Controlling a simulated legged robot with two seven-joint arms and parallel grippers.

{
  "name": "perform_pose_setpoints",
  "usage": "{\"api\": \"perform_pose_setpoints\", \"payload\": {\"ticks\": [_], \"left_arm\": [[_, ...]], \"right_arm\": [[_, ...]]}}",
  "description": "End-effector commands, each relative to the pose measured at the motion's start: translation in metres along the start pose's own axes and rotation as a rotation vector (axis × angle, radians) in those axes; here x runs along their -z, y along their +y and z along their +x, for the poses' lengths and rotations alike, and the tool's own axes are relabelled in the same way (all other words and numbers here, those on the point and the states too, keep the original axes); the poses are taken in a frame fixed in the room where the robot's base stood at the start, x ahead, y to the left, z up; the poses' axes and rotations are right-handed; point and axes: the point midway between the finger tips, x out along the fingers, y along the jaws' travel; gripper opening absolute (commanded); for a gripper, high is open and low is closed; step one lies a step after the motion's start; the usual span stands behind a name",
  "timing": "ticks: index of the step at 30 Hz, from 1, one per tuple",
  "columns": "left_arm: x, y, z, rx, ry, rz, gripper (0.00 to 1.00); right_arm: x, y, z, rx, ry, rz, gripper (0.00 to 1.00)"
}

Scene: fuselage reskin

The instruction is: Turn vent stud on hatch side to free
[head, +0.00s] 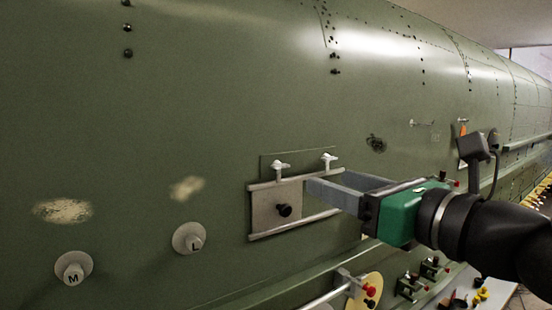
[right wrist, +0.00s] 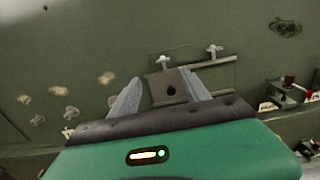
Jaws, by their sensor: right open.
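A small hatch plate (head: 264,212) with a black knob (head: 284,210) sits between two horizontal rails on the green fuselage skin. Two pale wing-shaped studs stand along the upper rail, a left stud (head: 279,167) and a right stud (head: 328,160). Both also show in the right wrist view, the left stud (right wrist: 163,60) and the right stud (right wrist: 213,50). Which one is the vent stud I cannot tell. My right gripper (head: 320,186) is open and empty, its grey fingers reaching in from the right, just below the right stud. In the right wrist view the knob (right wrist: 170,90) appears between the fingers. My left gripper is not in view.
Round pale knobs marked L (head: 190,238) and M (head: 73,268) stick out at lower left. Below right are a grey bar (head: 328,294), a yellow disc (head: 372,290) with red knobs, and small clamps (head: 410,286). The skin above the hatch is mostly clear.

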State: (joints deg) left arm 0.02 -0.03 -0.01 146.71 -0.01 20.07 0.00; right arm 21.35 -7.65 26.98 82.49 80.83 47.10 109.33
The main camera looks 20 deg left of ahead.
Motion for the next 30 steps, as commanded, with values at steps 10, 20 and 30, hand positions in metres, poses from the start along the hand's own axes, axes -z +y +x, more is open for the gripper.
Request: {"api": "perform_pose_setpoints", "payload": {"ticks": [10, 20, 30], "left_arm": [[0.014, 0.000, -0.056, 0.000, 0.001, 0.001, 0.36], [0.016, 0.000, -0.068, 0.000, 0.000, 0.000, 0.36], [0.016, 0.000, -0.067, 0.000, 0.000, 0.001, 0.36]], "right_arm": [[-0.001, 0.018, 0.114, -0.012, 0.015, -0.002, 0.55], [0.002, 0.013, 0.137, -0.005, 0.009, -0.006, 0.55], [0.004, 0.010, 0.136, -0.003, 0.010, -0.005, 0.32]]}}
